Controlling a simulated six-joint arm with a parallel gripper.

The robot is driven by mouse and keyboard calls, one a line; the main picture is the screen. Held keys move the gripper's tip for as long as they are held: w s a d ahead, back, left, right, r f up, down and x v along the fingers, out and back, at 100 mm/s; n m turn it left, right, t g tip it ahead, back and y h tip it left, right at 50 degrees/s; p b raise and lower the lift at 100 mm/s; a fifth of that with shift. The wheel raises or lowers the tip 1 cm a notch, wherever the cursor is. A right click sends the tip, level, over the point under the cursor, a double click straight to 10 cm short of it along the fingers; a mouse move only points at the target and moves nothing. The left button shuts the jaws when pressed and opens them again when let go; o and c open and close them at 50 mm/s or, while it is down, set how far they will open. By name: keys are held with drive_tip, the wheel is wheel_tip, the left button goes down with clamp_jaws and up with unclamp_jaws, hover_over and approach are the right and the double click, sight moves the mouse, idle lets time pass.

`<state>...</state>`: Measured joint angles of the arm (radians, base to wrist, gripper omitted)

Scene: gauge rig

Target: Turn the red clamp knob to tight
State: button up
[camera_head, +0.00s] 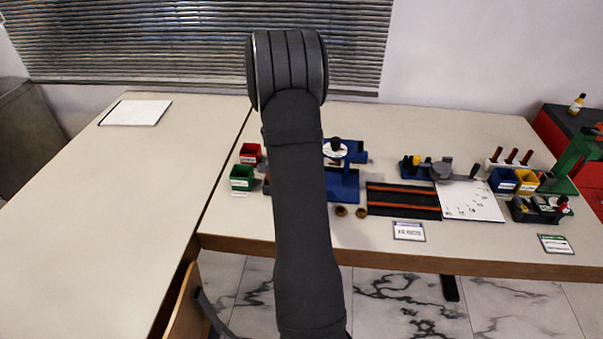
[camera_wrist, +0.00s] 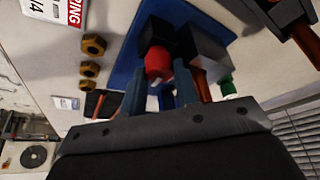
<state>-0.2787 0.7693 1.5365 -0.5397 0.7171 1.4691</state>
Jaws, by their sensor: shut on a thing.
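The red clamp knob (camera_wrist: 158,62) shows in the wrist view, in front of a black block on a blue base plate (camera_wrist: 128,62). My gripper (camera_wrist: 159,82) has one finger on each side of the knob and is shut on it. I cannot read any tight mark or the knob's turn angle. In the head view the blue rig (camera_head: 343,186) stands partly behind my arm. The knob and my gripper are hidden there.
A grey metal block (camera_wrist: 208,52) sits close beside the knob. Several brass nuts (camera_wrist: 93,45) lie off the plate's edge. In the head view, red (camera_head: 250,153) and green (camera_head: 242,177) bins stand left of my arm. The left table (camera_head: 130,210) is mostly clear.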

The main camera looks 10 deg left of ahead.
drive_tip(key=o, duration=0.7)
drive_tip(key=v, duration=1.7)
drive_tip(key=shift+r, duration=0.2)
